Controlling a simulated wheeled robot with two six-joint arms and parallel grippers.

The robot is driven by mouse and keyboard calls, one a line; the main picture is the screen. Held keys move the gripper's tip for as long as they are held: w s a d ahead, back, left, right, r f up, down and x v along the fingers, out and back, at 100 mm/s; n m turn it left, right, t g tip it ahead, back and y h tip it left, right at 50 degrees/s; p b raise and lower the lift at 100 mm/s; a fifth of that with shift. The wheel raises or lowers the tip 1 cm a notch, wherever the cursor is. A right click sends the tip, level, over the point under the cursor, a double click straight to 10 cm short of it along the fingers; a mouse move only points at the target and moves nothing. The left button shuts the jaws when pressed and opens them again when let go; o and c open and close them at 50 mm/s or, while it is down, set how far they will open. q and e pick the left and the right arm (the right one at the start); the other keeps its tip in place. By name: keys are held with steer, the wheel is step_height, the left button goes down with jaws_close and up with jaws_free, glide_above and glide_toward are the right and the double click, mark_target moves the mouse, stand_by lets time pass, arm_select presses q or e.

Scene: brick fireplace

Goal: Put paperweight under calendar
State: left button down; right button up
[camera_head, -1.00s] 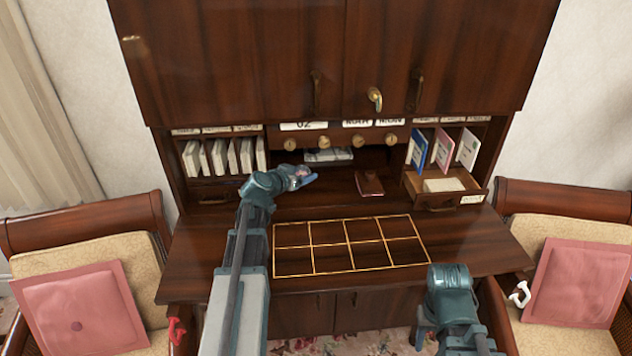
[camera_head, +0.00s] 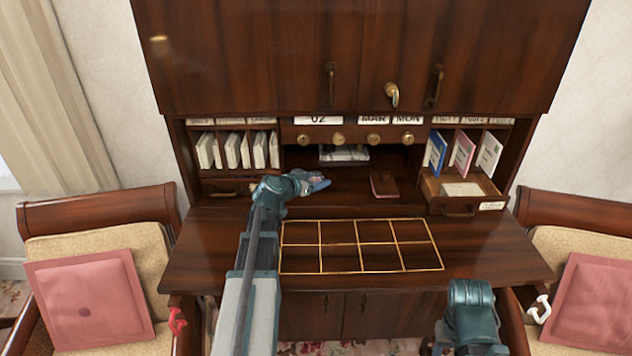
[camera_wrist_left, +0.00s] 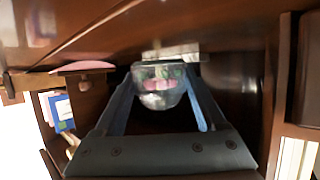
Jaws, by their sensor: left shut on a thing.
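The paperweight (camera_wrist_left: 160,92) is a clear, rounded glass piece with pink and green inside. My left gripper (camera_wrist_left: 160,85) is shut on it, with a finger on each side in the left wrist view. In the head view, my left gripper (camera_head: 318,184) holds it over the back left of the desk, in front of the open niche. The calendar is the row of white cards reading 02, MAR and MON (camera_head: 375,118), above a strip of brass knobs and the niche. My right arm (camera_head: 470,315) is at the lower right; its fingers are not clear.
Papers (camera_head: 343,153) lie inside the niche. A brown notebook (camera_head: 384,184) lies right of my left gripper. An open drawer (camera_head: 460,190) juts out farther right. Upright envelopes fill the side slots. The gold-lined grid (camera_head: 360,246) on the desk is empty.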

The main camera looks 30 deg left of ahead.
arm_select(q)
steer(key=shift+f+b, duration=0.5)
steer(key=shift+f, duration=0.05)
steer(key=shift+d, duration=0.1)
jaws_free()
steer(key=shift+s, duration=0.1)
steer(key=shift+r+p, duration=0.45)
steer(key=shift+p, duration=0.1)
steer(key=p+v, duration=0.1)
steer(key=v, duration=0.2)
steer(key=p+v, duration=0.2)
steer(key=v, duration=0.2)
steer(key=p+v, duration=0.1)
steer(key=v, duration=0.2)
steer(key=shift+s+r, duration=0.15)
steer(key=shift+r, duration=0.2)
steer(key=shift+s+r+p, duration=0.15)
steer(key=shift+s+p, duration=0.25)
steer(key=shift+s, duration=0.25)
